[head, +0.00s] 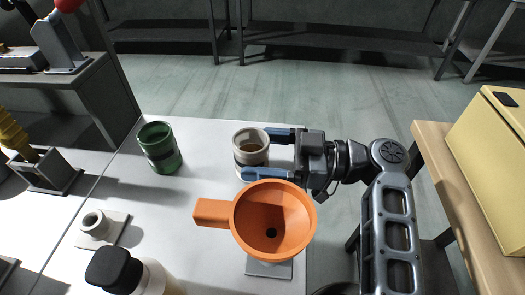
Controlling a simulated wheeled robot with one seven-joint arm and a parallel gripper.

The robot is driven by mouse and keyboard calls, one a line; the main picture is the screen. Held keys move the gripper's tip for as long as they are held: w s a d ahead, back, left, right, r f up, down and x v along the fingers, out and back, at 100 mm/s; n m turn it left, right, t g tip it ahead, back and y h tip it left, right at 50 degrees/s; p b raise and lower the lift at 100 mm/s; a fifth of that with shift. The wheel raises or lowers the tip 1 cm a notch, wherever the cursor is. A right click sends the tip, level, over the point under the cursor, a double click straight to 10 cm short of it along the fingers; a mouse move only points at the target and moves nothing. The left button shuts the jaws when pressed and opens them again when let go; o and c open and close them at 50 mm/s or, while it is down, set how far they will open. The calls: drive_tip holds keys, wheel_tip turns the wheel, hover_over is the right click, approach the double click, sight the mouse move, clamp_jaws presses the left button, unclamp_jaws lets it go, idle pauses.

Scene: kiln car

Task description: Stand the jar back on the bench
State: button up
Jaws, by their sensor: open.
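A cream jar (244,159) with a dark grey band and brown contents stands upright at the far right part of the white bench (205,150). It appears to rest on the bench top, though its base is partly hidden. My gripper (256,154) reaches in from the right with its two blue fingers apart, one on the far side of the jar and one on the near side. I cannot tell whether either finger touches the jar. A green jar (161,150) with a dark band stands upright further left on the bench.
An orange funnel (281,213) on a grey base (268,269) stands close in front of my gripper. A pale socket (95,224) on a plate and a black-capped bottle (115,268) are at the front left. A wooden table with a yellow box (490,140) is at right.

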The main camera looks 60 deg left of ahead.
drive_tip(key=shift+r+p, duration=0.2)
drive_tip(key=shift+p, duration=0.1)
drive_tip(key=b+v, duration=0.2)
drive_tip(key=v, duration=1)
